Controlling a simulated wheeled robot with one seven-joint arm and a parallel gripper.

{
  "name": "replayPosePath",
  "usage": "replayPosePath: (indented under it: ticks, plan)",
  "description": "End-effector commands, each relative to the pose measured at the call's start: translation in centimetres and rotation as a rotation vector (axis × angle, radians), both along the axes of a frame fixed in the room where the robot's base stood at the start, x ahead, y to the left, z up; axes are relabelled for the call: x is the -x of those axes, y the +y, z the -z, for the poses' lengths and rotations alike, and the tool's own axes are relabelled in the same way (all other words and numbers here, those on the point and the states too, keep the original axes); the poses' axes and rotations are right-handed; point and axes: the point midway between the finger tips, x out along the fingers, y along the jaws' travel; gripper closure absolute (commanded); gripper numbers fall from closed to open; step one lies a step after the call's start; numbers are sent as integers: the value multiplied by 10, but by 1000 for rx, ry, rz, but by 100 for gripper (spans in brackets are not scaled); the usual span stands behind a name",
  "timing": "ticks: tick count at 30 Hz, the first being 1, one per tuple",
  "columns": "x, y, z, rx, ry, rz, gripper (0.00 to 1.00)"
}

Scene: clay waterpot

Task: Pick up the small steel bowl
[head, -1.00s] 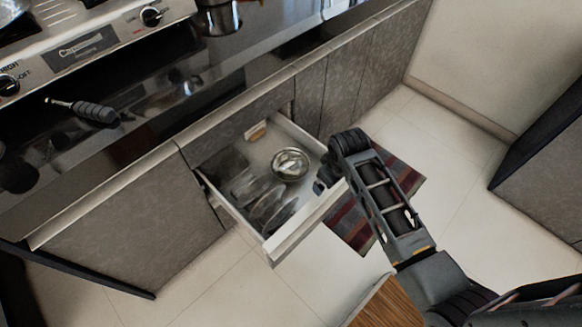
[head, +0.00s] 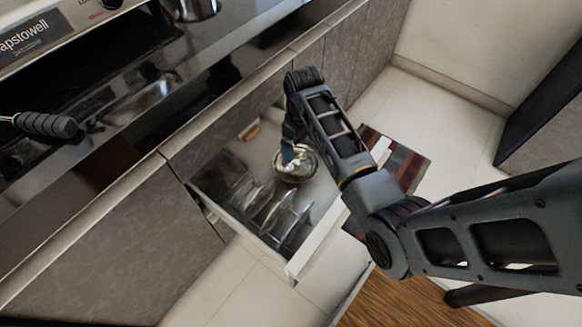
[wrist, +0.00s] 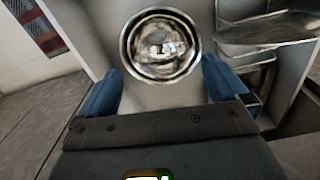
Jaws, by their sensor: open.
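The small steel bowl (head: 304,168) sits on the floor of the open drawer (head: 325,236), toward its far right part. In the head view my arm and gripper (head: 291,152) partly cover it from above. In the wrist view the round shiny bowl (wrist: 160,46) lies beyond the fingertips, centred between them. The two blue fingers of my gripper (wrist: 160,88) are spread wide apart with nothing between them. I cannot tell the exact height of the fingers above the bowl.
Several shiny dishes (head: 284,212) stand in the drawer to the left of the bowl. A small tan object (head: 250,130) lies at the drawer's back. The counter edge (head: 215,108) runs behind the drawer. A striped mat (head: 405,160) lies on the floor at right.

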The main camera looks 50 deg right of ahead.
Motion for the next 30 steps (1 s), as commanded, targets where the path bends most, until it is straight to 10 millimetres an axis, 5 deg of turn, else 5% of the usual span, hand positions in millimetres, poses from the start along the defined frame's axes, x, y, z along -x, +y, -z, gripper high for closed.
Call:
replayPosePath:
  ticks: [19,30]
  plan:
    - [1,-3,72,-1,2,1,0]
    - [1,-3,79,0,1,0,1]
